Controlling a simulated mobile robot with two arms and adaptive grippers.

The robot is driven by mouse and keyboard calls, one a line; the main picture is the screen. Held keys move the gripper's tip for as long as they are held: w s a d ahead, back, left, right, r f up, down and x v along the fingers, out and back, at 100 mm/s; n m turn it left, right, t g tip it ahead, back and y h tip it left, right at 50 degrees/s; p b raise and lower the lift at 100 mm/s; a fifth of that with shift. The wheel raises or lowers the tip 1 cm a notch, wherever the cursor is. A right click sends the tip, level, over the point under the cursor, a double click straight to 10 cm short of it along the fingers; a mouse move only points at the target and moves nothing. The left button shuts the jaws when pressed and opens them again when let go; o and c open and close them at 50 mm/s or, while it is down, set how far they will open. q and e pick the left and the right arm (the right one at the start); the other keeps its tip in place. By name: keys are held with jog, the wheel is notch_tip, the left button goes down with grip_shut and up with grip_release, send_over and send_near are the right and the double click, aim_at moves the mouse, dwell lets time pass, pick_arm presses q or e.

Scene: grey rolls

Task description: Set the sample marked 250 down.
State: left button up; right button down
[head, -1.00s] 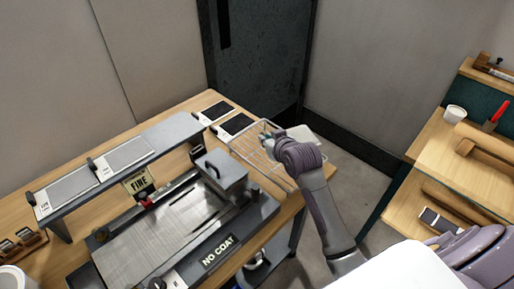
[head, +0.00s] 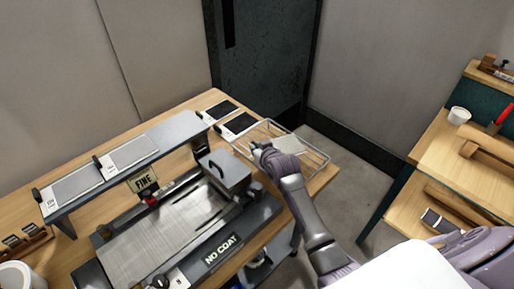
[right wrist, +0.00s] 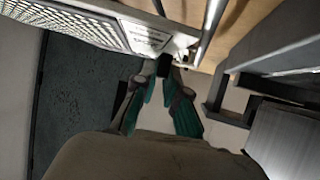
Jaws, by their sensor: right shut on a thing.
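My right gripper (head: 258,150) is at the near-left side of a wire rack (head: 322,153) on the right end of the bench. It is shut on a pale grey sample sheet (head: 290,145), which extends over the rack. In the right wrist view, the teal fingers (right wrist: 160,82) close on a small black tab at the edge of the sample (right wrist: 75,20), by its white label. The label's print is too small to read, and I cannot tell whether the sheet touches the wires. My left gripper is out of view.
Two dark samples (head: 238,124) lie left of the rack, and two grey ones (head: 130,152) lie on a raised shelf. A coating machine (head: 225,250) marked NO COAT stands in front. Another wooden bench (head: 440,160) is at right, across a floor gap.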

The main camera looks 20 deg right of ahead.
jog(key=c, duration=1.2)
grip_release()
jog(key=shift+f, duration=0.1)
jog(key=v, duration=1.2)
